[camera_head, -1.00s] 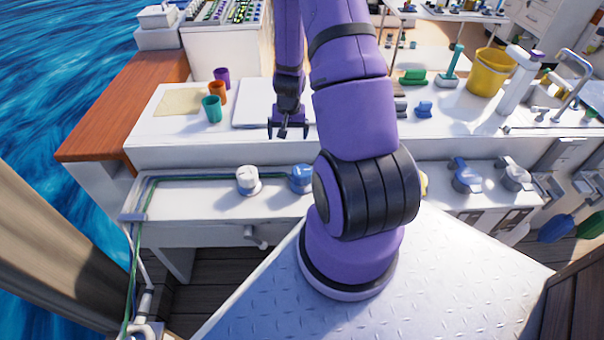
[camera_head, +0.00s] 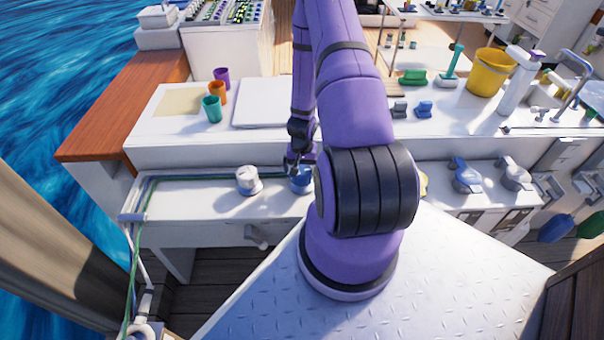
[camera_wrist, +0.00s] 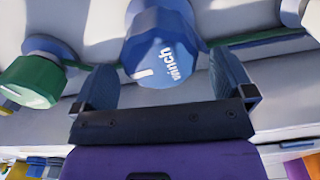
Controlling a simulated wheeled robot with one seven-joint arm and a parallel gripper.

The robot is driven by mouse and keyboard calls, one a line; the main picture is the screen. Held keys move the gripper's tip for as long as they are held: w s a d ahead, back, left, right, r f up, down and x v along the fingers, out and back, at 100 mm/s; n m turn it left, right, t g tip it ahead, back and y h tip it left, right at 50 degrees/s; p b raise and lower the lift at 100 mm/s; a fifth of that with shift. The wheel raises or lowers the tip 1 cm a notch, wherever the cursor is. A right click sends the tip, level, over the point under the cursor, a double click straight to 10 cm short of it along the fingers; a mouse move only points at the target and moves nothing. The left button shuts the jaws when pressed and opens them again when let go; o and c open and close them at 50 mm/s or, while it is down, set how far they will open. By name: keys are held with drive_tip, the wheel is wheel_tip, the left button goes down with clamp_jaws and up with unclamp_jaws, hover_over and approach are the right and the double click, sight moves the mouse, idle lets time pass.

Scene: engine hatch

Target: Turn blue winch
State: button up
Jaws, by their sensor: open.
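The blue winch (camera_head: 301,182) is a short round drum on the white lower bench in the head view, partly hidden by my gripper and arm. In the wrist view the blue winch (camera_wrist: 160,52) carries the white word "winch" and a white mark. My gripper (camera_wrist: 167,82) is open, with one finger at each side of the winch. Gaps show between the fingers and the winch, so I see no grip on it. In the head view my gripper (camera_head: 299,168) is at the winch, but its exact height is hard to tell.
A white winch (camera_head: 248,180) stands left of the blue one. A green knob (camera_wrist: 32,80) is beside the left finger in the wrist view. Green and blue lines run along the bench. The raised counter edge (camera_head: 220,152) lies behind, with cups (camera_head: 212,108) on top.

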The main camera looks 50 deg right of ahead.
sight(302, 169)
drive_tip(key=shift+f, duration=1.65)
drive_tip(key=c, duration=0.9)
